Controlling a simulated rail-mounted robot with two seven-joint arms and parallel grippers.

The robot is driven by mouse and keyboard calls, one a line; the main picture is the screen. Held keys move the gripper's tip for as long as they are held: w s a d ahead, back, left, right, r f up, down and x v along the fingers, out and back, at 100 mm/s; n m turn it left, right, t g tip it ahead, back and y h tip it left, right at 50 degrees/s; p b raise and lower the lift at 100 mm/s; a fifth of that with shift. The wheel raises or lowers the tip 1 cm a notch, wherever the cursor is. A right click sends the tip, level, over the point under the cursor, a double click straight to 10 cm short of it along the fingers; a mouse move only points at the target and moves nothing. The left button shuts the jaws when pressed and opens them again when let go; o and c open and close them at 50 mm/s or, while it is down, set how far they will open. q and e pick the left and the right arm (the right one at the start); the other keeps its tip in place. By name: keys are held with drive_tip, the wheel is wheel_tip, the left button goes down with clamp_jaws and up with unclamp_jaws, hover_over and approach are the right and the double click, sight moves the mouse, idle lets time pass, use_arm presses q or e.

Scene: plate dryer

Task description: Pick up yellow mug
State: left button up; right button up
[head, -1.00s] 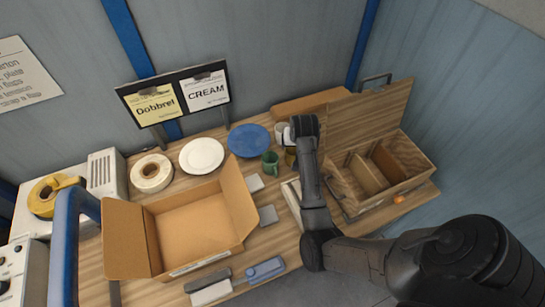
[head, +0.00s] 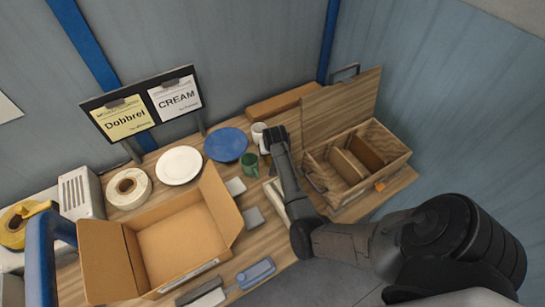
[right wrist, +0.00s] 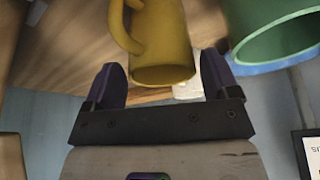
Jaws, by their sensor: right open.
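The yellow mug (right wrist: 162,40) shows large in the right wrist view, its handle toward the left. My right gripper (right wrist: 162,75) is open, its two dark fingers apart. The mug's near end lies in line with the gap between the fingertips, and no finger is clearly pressing on it. In the head view my right gripper (head: 278,142) is over the mug group and mostly hides the yellow mug. My left gripper is not in view.
A green mug (head: 250,164) stands close by, and a white mug (head: 259,132) is just behind. A blue plate (head: 226,145) lies to the left. A wooden box (head: 350,198) with dividers stands right; an open cardboard box (head: 180,240) sits at front left.

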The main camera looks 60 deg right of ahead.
drive_tip(key=shift+x, duration=1.65)
drive_tip(key=c, duration=0.8)
drive_tip(key=shift+r, duration=0.1)
